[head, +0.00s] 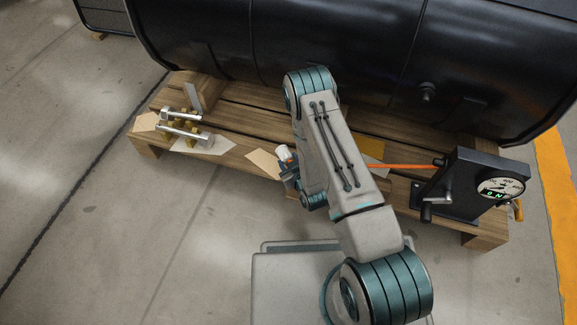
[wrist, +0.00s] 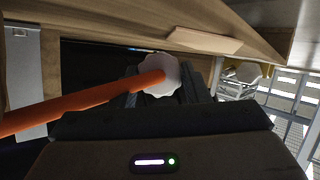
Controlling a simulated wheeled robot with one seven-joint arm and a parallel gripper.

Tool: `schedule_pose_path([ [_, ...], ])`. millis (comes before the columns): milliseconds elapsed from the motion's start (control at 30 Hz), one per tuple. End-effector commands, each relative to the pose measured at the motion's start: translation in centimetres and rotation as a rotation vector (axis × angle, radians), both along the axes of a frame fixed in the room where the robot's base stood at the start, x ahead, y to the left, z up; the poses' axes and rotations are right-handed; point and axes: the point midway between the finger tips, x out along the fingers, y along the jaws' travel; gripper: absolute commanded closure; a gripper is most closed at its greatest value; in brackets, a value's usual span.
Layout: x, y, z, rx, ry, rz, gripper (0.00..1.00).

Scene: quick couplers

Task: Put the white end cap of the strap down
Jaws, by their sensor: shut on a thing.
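The white end cap (wrist: 161,76) sits at the end of the orange strap (wrist: 75,104) in the wrist view. In the head view the cap (head: 284,152) shows just left of my forearm, at the front edge of the pallet. My gripper (wrist: 163,88) is shut on the white end cap. In the head view the strap (head: 405,166) comes out right of my arm and runs to a dark device with a crank and a round gauge (head: 499,187). My arm hides the middle of the strap.
A wooden pallet (head: 232,120) carries a large black tank (head: 300,40). Metal fittings with brass parts (head: 184,127) stand at the pallet's left. Pale flat pieces (head: 264,163) lie along its front edge. The floor (head: 180,240) in front left is clear.

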Motion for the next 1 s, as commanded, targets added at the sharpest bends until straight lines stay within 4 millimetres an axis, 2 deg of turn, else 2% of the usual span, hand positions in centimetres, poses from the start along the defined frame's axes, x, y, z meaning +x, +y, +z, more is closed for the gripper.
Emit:
schedule_pose_path([
  [33,0.0,0.0,-1.2,0.000,-0.001,0.001,0.85],
  [67,0.0,0.0,-1.4,0.000,-0.001,0.001,0.85],
  [467,0.0,0.0,-1.7,0.000,-0.001,0.000,0.85],
  [500,0.0,0.0,-1.7,0.000,-0.001,0.000,0.50],
  [567,0.0,0.0,-1.7,0.000,-0.001,0.000,0.36],
  [900,0.1,0.0,-1.3,0.000,-0.002,0.001,0.36],
  [1000,-0.9,-0.4,-0.7,-0.001,0.002,0.000,0.36],
])
